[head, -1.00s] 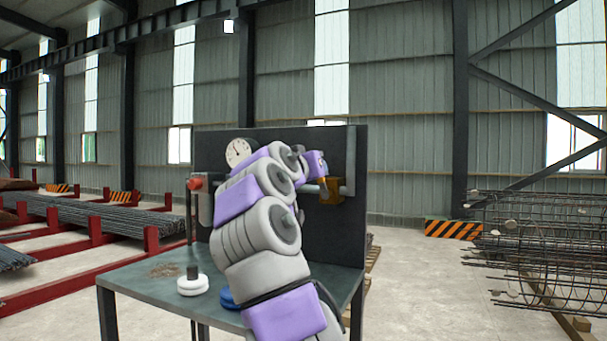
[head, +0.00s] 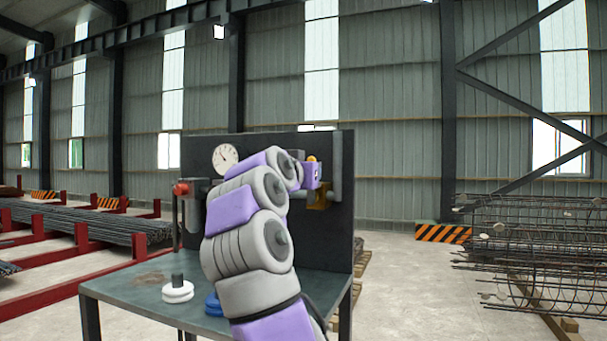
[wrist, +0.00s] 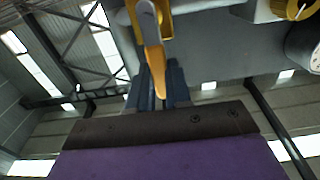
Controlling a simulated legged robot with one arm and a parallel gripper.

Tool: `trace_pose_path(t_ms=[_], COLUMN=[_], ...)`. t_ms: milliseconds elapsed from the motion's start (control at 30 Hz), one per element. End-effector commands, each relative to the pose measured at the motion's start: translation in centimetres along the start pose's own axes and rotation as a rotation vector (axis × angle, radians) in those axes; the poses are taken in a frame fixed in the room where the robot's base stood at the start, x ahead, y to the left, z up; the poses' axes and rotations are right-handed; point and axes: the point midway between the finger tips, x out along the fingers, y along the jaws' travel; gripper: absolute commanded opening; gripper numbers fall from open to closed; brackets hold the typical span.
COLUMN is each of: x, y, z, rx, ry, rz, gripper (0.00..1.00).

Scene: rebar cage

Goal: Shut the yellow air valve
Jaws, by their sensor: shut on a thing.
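The yellow air valve (head: 318,201) is on the pipe at the right side of the dark upright panel. In the head view my gripper (head: 314,172) is at the valve, and my wrist hides part of it. A small orange-yellow piece (head: 311,158) shows just above my gripper. In the wrist view the valve's yellow handle (wrist: 153,58) runs down between the two dark fingers of my gripper (wrist: 161,85), which are shut on it. The exact angle of the handle to the pipe is hard to tell.
The panel (head: 335,235) stands at the back of a metal table (head: 125,293). A round gauge (head: 225,158) and a red knob (head: 180,189) are on its left. A white disc-shaped thing (head: 178,292) and a blue one (head: 213,305) are on the table. Rebar cages (head: 530,250) lie at right.

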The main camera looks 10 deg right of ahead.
Motion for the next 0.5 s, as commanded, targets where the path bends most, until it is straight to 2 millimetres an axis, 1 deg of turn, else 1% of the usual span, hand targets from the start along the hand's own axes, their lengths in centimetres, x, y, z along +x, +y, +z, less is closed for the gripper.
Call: trace_pose_path(t_ms=[167,200,433,467,500], x=[0.2,0.19,-0.22,-0.35,-0.5], y=[0.02,0.01,-0.18,-0.22,-0.29], z=[0.2,0.2,0.0,-0.05,-0.1], rx=[0.0,0.0,-0.001,-0.001,-0.001], ry=[-0.004,-0.004,0.001,0.002,0.003], rz=[0.002,0.002,0.0,0.0,0.0], gripper=[0.0,0.21,0.43,0.45,0.45])
